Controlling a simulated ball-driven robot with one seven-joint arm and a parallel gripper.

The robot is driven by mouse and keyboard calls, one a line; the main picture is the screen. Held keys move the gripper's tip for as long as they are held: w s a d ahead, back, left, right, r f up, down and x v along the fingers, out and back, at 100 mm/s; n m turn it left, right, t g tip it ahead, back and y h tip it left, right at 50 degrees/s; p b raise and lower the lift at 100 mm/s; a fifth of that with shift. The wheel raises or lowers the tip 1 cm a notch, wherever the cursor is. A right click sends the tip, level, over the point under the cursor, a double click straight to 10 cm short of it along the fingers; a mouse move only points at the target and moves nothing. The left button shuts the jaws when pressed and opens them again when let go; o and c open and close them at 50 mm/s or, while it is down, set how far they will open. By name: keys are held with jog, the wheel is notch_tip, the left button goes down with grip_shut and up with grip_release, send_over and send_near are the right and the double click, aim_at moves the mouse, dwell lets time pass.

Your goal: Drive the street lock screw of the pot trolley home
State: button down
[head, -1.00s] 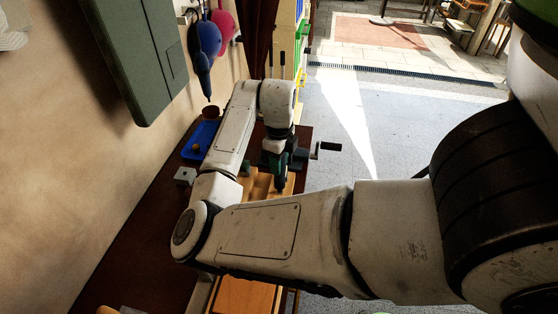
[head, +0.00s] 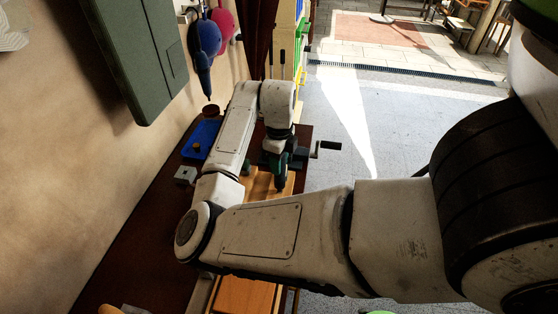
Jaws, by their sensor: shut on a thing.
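My arm reaches over a dark brown bench, and my gripper (head: 280,160) points down at its far end. It is shut on a dark green, upright tool (head: 282,178), whose lower end is over or against a light wooden piece (head: 260,186). I cannot tell whether the tool's tip touches anything. My forearm covers part of the wooden piece, and I cannot tell whether it belongs to the pot trolley. The street lock screw is not discernible.
A vise-like dark device with a crank handle (head: 328,146) sits at the bench's right edge. A blue tray (head: 202,138) and a small grey box (head: 185,175) lie left of my arm. A green cabinet (head: 135,55) hangs on the wall. Open floor (head: 400,135) lies right.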

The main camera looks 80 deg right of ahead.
jog(key=shift+r+p, duration=2.5)
jog(key=shift+r, duration=0.95)
jog(key=shift+w, duration=0.15)
